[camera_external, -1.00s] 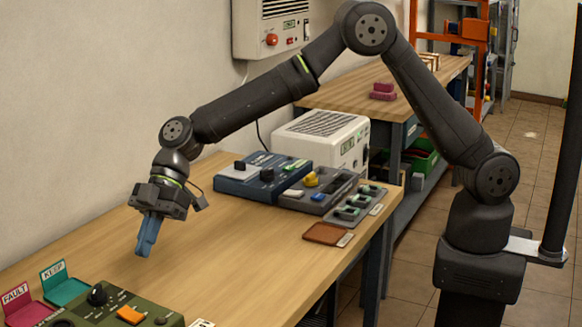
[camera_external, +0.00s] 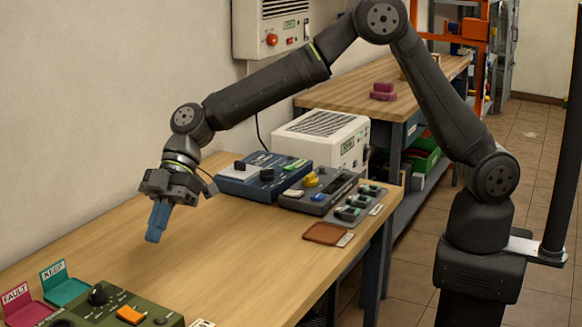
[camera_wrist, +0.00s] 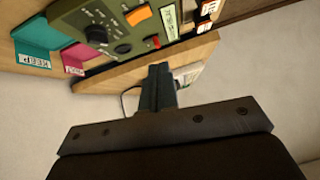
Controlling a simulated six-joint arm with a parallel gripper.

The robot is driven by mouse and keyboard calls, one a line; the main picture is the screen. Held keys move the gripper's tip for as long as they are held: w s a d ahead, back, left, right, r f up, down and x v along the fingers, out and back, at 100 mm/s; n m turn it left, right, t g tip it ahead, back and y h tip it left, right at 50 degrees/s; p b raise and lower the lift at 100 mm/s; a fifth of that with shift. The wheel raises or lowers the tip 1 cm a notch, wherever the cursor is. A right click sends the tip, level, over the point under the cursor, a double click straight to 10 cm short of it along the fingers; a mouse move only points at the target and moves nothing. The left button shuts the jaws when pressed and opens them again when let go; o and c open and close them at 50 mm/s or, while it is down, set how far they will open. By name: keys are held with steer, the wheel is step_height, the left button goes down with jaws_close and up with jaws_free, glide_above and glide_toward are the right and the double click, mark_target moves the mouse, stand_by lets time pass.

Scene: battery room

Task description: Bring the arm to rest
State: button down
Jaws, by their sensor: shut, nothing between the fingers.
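My gripper (camera_external: 158,222) is above the wooden bench, pointing down with its blue fingers together and nothing between them. It hangs over bare tabletop, left of the blue device and beyond the green device. In the wrist view my gripper (camera_wrist: 157,72) shows its closed fingers in the middle, with the green device, coloured holders and bench edge above them in the picture. My arm is bent, reaching from its base at the right across to the bench.
The wooden bench (camera_external: 230,255) holds a green device (camera_external: 110,312), a teal KEEP holder (camera_external: 64,283), a pink FAULT holder (camera_external: 24,306), a blue device (camera_external: 262,176), a grey switch box (camera_external: 318,190), a white unit (camera_external: 320,138) and a brown pad (camera_external: 326,233). The bench middle is clear.

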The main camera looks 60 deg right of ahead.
steer(key=x, duration=0.3)
steer(key=w+x, duration=0.1)
steer(key=x, duration=0.5)
steer(key=shift+w+d+f, duration=0.15)
steer(key=shift+w+d+r, duration=0.15)
steer(key=shift+r, duration=0.1)
steer(key=s+v, duration=0.1)
steer(key=v, duration=0.7)
steer(key=s+a+r+n+t+h, duration=0.1)
steer(key=s+a+r+t+h, duration=0.15)
steer(key=r, duration=0.25)
steer(key=s+a+r+t+h, duration=0.1)
steer(key=s+r+h, duration=0.25)
steer(key=r, duration=0.25)
steer(key=w+a+f+h, duration=0.1)
steer(key=w+a+f, duration=0.1)
steer(key=f, duration=0.7)
steer(key=shift+w, duration=0.6)
